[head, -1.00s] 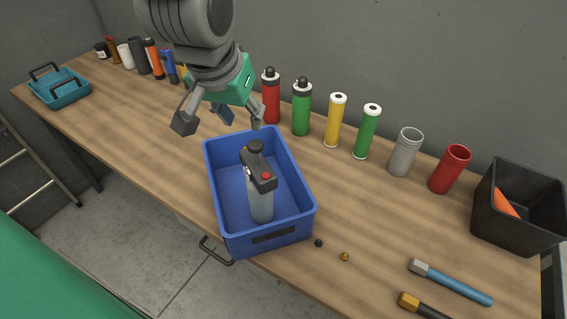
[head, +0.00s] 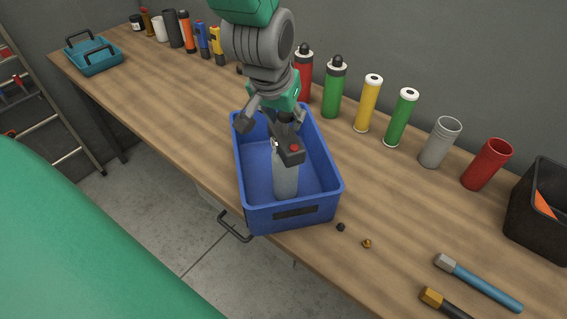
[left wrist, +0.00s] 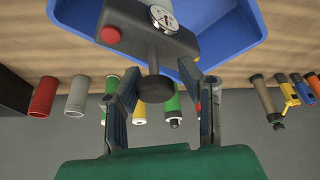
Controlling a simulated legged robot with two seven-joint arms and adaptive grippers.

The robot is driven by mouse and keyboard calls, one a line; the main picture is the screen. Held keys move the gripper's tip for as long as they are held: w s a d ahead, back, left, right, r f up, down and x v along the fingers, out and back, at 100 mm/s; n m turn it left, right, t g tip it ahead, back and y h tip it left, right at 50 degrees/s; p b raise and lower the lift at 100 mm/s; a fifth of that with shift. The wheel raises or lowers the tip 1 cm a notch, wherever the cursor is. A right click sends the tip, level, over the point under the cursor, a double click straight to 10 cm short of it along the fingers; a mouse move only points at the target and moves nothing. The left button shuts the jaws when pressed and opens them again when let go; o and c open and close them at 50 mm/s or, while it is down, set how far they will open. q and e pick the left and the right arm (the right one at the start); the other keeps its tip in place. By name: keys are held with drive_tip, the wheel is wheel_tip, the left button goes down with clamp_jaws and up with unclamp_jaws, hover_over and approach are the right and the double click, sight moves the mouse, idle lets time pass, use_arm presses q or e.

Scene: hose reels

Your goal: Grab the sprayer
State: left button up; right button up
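The sprayer (head: 286,178) stands upright in the blue bin (head: 325,203) on the workbench. It has a grey body, a dark head with a red button and a black pump knob on top. My left gripper (head: 270,122) is over the far end of the bin, at the sprayer's top. In the left wrist view the left gripper's fingers (left wrist: 165,90) are spread, with the sprayer's black knob (left wrist: 154,88) between them and a gauge (left wrist: 164,18) on its head beyond. No grip on the knob shows. My right gripper is not in view.
Red and green bottles (head: 334,88), cartridges (head: 369,104), a grey cup (head: 440,143) and a red cup (head: 487,165) line the back. A black bin (head: 540,205) stands at right. Small caps (head: 341,227) and a blue-handled tool (head: 480,283) lie in front. A teal tray (head: 93,58) is far left.

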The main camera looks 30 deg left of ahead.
use_arm(q)
drive_tip(key=shift+x, duration=0.8)
drive_tip(key=shift+w+d+f, duration=0.2)
drive_tip(key=shift+w+d, duration=0.05)
drive_tip(key=shift+w, duration=0.1)
drive_tip(key=shift+s+d+r, duration=0.15)
drive_tip(key=shift+s+d, duration=0.05)
drive_tip(key=shift+c, duration=0.4)
clamp_jaws()
drive_tip(key=shift+w+a, duration=0.1)
drive_tip(key=shift+a, duration=0.2)
